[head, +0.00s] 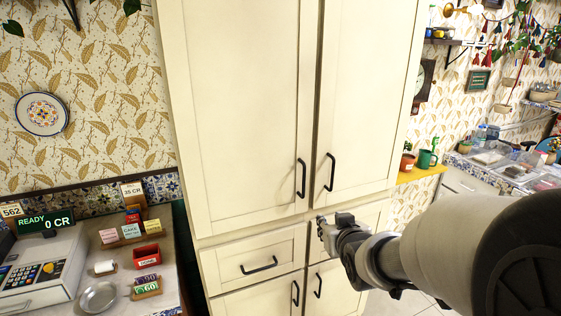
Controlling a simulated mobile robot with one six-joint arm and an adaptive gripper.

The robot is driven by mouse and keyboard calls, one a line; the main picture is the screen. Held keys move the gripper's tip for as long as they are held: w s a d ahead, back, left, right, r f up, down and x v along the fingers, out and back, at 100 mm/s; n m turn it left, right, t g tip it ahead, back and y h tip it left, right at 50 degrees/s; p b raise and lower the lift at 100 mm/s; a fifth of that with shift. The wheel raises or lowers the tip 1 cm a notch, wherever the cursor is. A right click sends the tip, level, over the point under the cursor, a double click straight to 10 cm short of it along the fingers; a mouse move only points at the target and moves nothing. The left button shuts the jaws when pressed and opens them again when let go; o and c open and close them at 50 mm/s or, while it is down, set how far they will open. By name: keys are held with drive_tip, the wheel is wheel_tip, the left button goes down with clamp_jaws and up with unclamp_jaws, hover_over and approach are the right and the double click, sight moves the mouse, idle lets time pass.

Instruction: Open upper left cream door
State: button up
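The upper left cream door (235,105) is a tall panelled door on the cream cabinet, and it looks shut. Its black bar handle (301,178) is upright near the door's lower right edge. My gripper (322,230) is below and slightly right of this handle in the picture, apart from it, in front of the rail and drawers. The gripper is seen small and from behind, so its finger opening is unclear. I see nothing held in it. My arm comes in from the lower right.
The upper right cream door (368,95) stands beside it, with its own black handle (329,172) close by. A drawer handle (259,265) juts out below. A counter with a cash register (40,270) is at the left.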

drive_tip(key=w+f+t+y+p, duration=0.1)
drive_tip(key=w+t+y+p, duration=0.2)
drive_tip(key=w, duration=0.5)
drive_tip(key=t, duration=0.2)
approach(304, 178)
drive_tip(key=shift+n+h, duration=0.3)
drive_tip(key=w, duration=0.3)
drive_tip(key=w+a, duration=0.1)
drive_tip(key=w, duration=0.6)
drive_tip(key=shift+w+a+f, duration=0.2)
drive_tip(key=shift+w+a, duration=0.05)
clamp_jaws()
